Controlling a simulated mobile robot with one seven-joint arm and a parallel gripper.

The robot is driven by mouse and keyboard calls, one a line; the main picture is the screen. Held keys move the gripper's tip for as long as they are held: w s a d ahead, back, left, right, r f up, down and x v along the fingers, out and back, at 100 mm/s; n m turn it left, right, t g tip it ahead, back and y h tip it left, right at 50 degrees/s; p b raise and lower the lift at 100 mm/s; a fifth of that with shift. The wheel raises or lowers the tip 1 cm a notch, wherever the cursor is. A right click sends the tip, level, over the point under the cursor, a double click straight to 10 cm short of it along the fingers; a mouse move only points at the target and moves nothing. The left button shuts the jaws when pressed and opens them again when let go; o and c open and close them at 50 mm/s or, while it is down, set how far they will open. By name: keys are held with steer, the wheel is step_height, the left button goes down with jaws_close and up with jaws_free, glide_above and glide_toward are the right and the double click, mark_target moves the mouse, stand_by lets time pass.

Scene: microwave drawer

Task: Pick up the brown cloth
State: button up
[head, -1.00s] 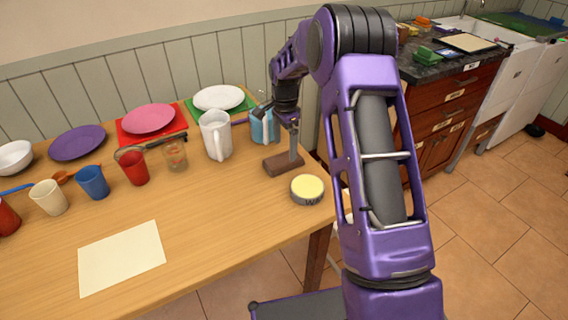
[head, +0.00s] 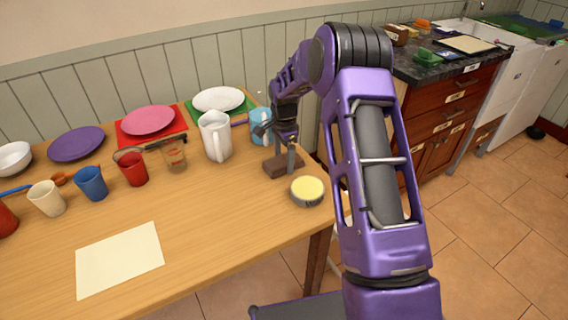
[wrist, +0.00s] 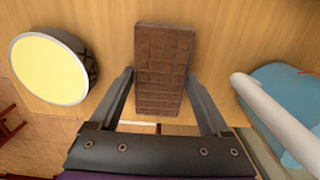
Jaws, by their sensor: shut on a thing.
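The brown cloth (head: 276,168) lies as a folded, block-like piece on the wooden table near its right end. In the wrist view the brown cloth (wrist: 165,60) shows a grid-like pattern and lies between my two fingers. My gripper (wrist: 160,75) is shut on it, one finger along each long side. In the head view my gripper (head: 290,150) points down at the cloth, which appears to rest on the table.
A round yellow-topped tin (head: 307,190) stands close by, left of the cloth in the wrist view. A white pitcher (head: 215,137) and blue mug (head: 260,122) stand behind. Cups and plates fill the left. The table's right edge is near.

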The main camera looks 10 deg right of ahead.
mark_target(284, 159)
steer(key=shift+c, duration=1.3)
steer(key=shift+r, duration=0.1)
step_height(284, 159, up, 10)
steer(key=p, duration=0.1)
steer(key=o, duration=0.7)
steer(key=shift+c, duration=0.2)
steer(key=c, duration=0.5)
